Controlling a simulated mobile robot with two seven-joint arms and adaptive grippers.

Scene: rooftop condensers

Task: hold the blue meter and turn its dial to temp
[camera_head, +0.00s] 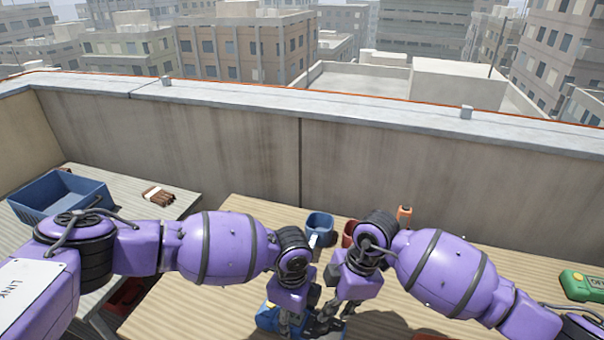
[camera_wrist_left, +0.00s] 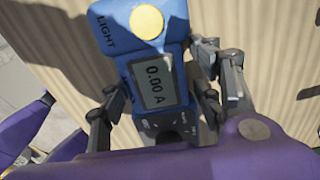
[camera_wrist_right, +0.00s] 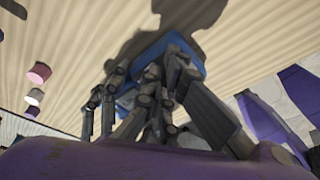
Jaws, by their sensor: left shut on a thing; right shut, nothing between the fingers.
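The blue meter (camera_wrist_left: 158,75) lies on the ribbed table, its screen reading 0.00 A, with a yellow round button marked LIGHT. Its dark dial (camera_wrist_left: 168,135) is only partly in view at the lower edge, and its setting cannot be read. My left gripper (camera_wrist_left: 165,95) is shut on the meter, a finger at each side of the body. In the head view the meter (camera_head: 268,316) is partly hidden behind my left gripper (camera_head: 303,318). My right gripper (camera_head: 333,312) is shut and empty, close beside the left gripper at the meter; contact with the dial cannot be told.
A blue cup (camera_head: 319,228) and a red container (camera_head: 348,233) stand behind my grippers, near an orange-topped item (camera_head: 404,215). A green meter (camera_head: 580,286) lies at the far right. A blue bin (camera_head: 52,192) and brown bundle (camera_head: 158,196) sit on the left table. A parapet wall (camera_head: 300,160) bounds the back.

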